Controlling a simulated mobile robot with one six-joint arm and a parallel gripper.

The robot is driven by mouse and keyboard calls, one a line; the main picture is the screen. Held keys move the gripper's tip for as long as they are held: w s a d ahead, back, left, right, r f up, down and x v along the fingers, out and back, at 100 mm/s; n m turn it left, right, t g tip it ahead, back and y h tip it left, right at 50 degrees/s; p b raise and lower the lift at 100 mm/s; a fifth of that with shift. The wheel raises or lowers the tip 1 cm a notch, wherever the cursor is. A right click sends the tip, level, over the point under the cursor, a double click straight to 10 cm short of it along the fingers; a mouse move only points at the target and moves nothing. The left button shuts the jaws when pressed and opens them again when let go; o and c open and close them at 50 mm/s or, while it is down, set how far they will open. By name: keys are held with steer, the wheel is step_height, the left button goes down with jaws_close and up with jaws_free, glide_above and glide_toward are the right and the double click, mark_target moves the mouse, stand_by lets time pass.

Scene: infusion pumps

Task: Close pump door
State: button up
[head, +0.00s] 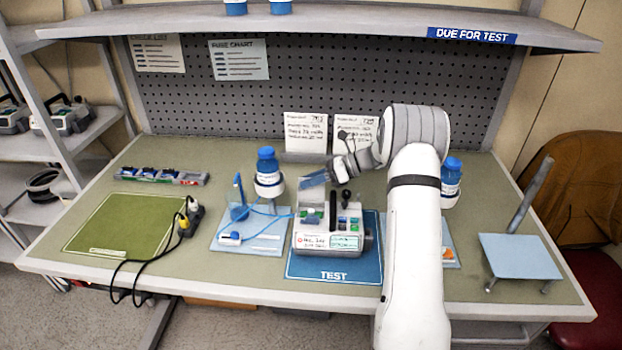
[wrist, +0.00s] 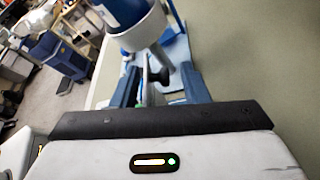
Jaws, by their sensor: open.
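The pump (head: 328,240) sits on the blue TEST mat (head: 305,270), its lit screen facing the front. A pale upright panel at its back left, which looks like the raised door (head: 311,196), stands up from the pump. My gripper (head: 312,181) is just above and behind that panel, reaching in from the right. In the wrist view my gripper (wrist: 158,88) has its two blue fingers apart. A thin pale edge and a black knob (wrist: 161,77) show between or beyond them. I cannot tell whether a finger touches the door.
A blue bottle in a white holder (head: 268,178) stands close left of my gripper and looms in the wrist view (wrist: 140,25). Another bottle (head: 451,180) is right of my arm. A green mat (head: 120,222) and black cables lie left. Two cards (head: 306,132) stand behind.

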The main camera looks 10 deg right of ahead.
jaws_close()
steer(key=shift+s+a+r+n+t+b, duration=0.15)
steer(key=shift+s+n+t+b, duration=0.45)
steer(key=shift+b, duration=0.5)
steer(key=shift+s+r+n+b, duration=0.15)
steer(key=shift+r+n+b, duration=0.05)
steer(key=shift+n+b, duration=0.2)
jaws_free()
steer(key=v, duration=0.7)
steer(key=shift+d+r+b, duration=0.25)
steer(key=shift+b, duration=0.2)
